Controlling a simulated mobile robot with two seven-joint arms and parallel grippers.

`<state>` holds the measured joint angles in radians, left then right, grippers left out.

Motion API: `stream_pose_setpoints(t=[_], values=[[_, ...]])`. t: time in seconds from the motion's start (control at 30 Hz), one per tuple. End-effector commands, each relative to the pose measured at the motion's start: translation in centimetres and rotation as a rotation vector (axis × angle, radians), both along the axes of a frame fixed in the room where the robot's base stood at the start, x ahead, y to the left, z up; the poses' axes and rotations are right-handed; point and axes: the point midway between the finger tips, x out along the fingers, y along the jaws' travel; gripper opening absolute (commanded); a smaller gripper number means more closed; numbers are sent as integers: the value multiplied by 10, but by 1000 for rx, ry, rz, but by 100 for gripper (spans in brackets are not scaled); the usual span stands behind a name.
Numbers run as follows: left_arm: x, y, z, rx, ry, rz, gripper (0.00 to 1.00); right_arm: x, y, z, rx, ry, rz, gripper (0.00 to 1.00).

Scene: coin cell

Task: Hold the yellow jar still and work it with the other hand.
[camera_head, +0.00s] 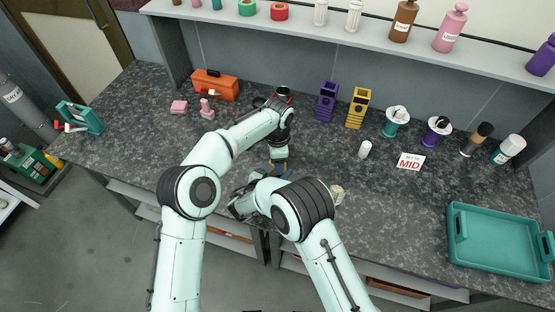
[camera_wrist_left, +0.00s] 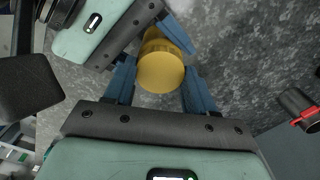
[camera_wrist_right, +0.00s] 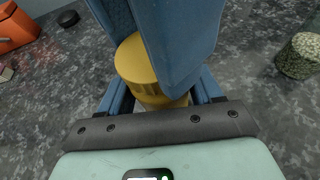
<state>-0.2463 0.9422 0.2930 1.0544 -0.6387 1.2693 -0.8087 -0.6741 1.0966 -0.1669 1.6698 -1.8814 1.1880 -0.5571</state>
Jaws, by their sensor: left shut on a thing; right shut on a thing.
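The yellow jar shows in the left wrist view (camera_wrist_left: 160,70) as a round yellow lid between the blue fingers of my left gripper (camera_wrist_left: 162,92). In the right wrist view its yellow lid (camera_wrist_right: 136,62) sits above a paler body, which is between the fingers of my right gripper (camera_wrist_right: 160,97). The left fingers cross in front of the lid there. Both grippers are shut on the jar, left at the lid end and right at the body. In the head view the left gripper (camera_head: 280,168) and right gripper meet above the counter's front part, and the jar is largely hidden.
A card reading MID (camera_head: 410,162) lies on the dark counter, near a white bottle (camera_head: 364,149). A small speckled jar (camera_head: 338,194) stands close to my right arm. A purple bin (camera_head: 326,101), yellow bin (camera_head: 357,108) and orange toolbox (camera_head: 215,85) stand behind. A teal tray (camera_head: 500,268) is at right.

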Motion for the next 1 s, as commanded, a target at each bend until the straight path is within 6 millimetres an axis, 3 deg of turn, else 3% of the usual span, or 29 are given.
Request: stream_pose_setpoints(t=[0.3, 0.5, 0.63, 1.0], values=[[1, -1, 2, -1, -4, 784, 19, 0, 0, 1, 1, -2, 1, 0], [0, 0, 2, -1, -3, 1200, 19, 0, 0, 0, 1, -2, 1, 0], [1, 0, 2, -1, -2, 1340, 19, 0, 0, 1, 1, -2, 1, 0], [1, 0, 2, -2, -1, 1332, 19, 0, 0, 0, 1, -2, 1, 0]])
